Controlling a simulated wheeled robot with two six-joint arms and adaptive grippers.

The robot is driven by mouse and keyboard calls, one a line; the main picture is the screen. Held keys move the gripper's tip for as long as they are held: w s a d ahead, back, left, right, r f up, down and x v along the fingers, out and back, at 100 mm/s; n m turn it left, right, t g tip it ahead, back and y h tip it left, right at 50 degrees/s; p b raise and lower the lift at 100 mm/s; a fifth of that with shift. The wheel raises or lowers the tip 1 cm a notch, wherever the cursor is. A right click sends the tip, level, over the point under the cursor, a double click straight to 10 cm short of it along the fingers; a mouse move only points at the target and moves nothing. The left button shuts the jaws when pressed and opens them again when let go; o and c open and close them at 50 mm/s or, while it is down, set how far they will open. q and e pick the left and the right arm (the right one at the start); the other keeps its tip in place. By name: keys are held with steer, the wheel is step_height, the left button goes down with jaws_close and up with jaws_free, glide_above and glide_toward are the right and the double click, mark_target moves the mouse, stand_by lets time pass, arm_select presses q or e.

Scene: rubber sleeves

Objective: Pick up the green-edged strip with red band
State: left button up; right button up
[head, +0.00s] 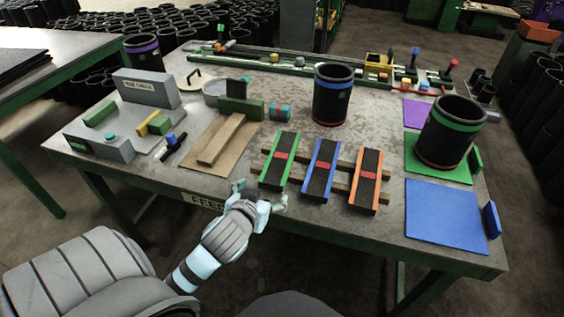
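The green-edged strip (274,175) is dark with a red band across its middle. It lies across wooden rails (345,188), leftmost of three strips. My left gripper (262,193) is open and empty, its two fingers spread apart. It is at the table's front edge, just short of the strip's near end and apart from it in the picture; its height above the table is hard to tell. My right gripper is not in view.
A blue-edged strip (319,179) and an orange-edged strip (364,190) lie to the right. A brown board with a wooden bar (221,139) is to the left. Black sleeves stand behind (333,97) and on the right (447,138). A blue mat (440,215) lies front right.

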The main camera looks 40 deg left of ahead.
mark_target(281, 157)
arm_select(q)
steer(key=w+a+r+n+t, duration=0.1)
steer(key=w+a+r+t, duration=0.1)
steer(key=w+r, duration=0.2)
steer(key=shift+y, duration=0.3)
steer(key=b+x, duration=0.1)
steer(key=x, duration=0.3)
steer(key=f+b+x, duration=0.1)
steer(key=b+x, duration=0.1)
steer(key=x, duration=0.3)
steer(key=f+b+x, duration=0.1)
steer(key=x, duration=0.3)
steer(key=shift+d, duration=0.25)
steer(key=shift+s, duration=0.1)
steer(key=c, duration=1.3)
steer(key=shift+o, duration=0.2)
steer(key=shift+r, duration=0.2)
